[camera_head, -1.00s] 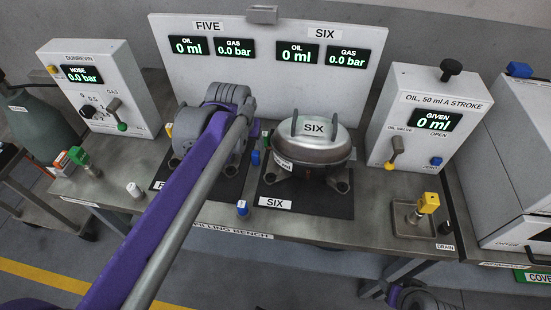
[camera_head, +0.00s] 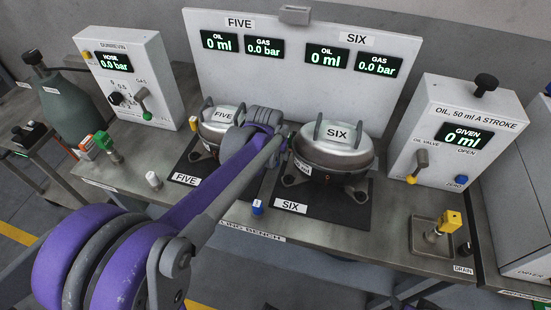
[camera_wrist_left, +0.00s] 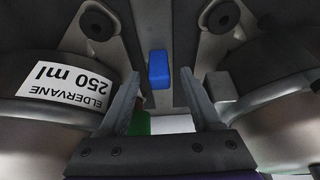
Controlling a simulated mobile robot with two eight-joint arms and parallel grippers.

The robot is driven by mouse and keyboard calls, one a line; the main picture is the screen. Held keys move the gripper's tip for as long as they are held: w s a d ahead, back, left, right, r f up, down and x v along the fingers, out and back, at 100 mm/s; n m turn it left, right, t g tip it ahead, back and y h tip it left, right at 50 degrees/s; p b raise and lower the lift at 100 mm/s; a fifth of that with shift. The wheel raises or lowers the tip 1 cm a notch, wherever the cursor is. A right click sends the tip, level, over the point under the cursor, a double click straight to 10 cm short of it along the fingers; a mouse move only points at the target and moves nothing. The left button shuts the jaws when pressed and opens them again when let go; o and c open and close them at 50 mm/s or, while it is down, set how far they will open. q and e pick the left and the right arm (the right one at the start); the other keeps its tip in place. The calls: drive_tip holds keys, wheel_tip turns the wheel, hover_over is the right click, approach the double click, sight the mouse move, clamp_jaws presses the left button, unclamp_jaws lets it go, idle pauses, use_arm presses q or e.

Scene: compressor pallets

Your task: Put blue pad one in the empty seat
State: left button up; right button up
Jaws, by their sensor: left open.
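My left arm reaches in from the lower left in the head view. Its gripper (camera_wrist_left: 162,74) is open and empty in the left wrist view, pointing into the gap between two compressors. A small blue block (camera_wrist_left: 160,66), which may be a blue pad, shows between the fingertips, not gripped. In the head view my arm hides that gap. Another small blue piece (camera_head: 258,207) with a pale label stands at the bench front, between the FIVE and SIX plates. I cannot tell which is blue pad one. No empty seat can be made out.
Compressor FIVE (camera_head: 222,116), partly behind my arm, and compressor SIX (camera_head: 335,152) flank the gap closely. A white cap (camera_head: 152,180) stands at front left. A drain tray (camera_head: 425,247) and oil box (camera_head: 440,125) are on the right.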

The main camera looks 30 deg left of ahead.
use_arm(q)
drive_tip(key=shift+w+f, duration=0.1)
drive_tip(key=shift+f, duration=0.15)
clamp_jaws()
drive_tip(key=shift+r, duration=0.15)
